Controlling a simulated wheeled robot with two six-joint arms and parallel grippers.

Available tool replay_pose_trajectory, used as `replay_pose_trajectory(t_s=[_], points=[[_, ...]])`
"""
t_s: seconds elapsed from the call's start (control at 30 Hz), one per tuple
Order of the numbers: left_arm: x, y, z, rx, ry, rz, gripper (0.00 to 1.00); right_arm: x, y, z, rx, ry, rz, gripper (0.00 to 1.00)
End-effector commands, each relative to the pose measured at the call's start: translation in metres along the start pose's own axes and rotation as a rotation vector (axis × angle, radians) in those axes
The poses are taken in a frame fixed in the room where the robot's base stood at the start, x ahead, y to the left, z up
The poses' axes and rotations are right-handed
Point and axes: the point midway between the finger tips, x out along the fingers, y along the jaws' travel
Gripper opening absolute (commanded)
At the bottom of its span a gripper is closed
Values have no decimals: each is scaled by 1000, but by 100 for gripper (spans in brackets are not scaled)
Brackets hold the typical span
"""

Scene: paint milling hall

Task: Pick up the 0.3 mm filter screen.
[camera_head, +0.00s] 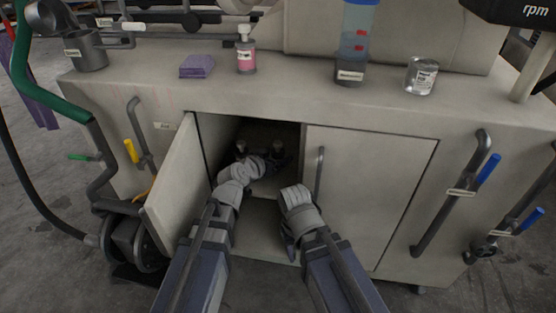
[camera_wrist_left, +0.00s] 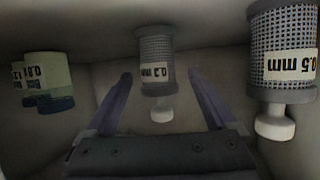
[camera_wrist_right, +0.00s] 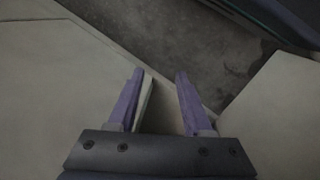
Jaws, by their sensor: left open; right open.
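A grey mesh filter screen (camera_wrist_left: 157,62) with a pale knob is near the middle of the left wrist view, beyond my finger tips. Its upside-down label ends in mm, but I cannot tell surely whether it reads 0.3 or 0.2. A larger mesh screen (camera_wrist_left: 284,45) labelled 0.5 mm is at the right, outside the fingers. My left gripper (camera_head: 277,160) is open and empty, reaching inside the cabinet, with the middle screen between its fingers' lines but apart from them.
The cabinet's left door (camera_head: 178,185) stands open; its right door (camera_head: 365,195) looks shut. A greenish labelled container (camera_wrist_left: 47,75) is at the left inside the cabinet. A pink bottle (camera_head: 246,52), purple cloths (camera_head: 197,66) and a can (camera_head: 421,76) stand on top.

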Motion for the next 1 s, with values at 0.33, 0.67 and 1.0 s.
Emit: replay_pose_trajectory(t_s=[0.33,0.67,1.0], points=[[43,1,-2,-1,0,0,90,15,-1,-1,0,1,0,50],[41,1,-2,-1,0,0,72,14,-1,-1,0,1,0,50],[41,1,-2,0,0,0,34,14,-1,-1,0,1,0,50]])
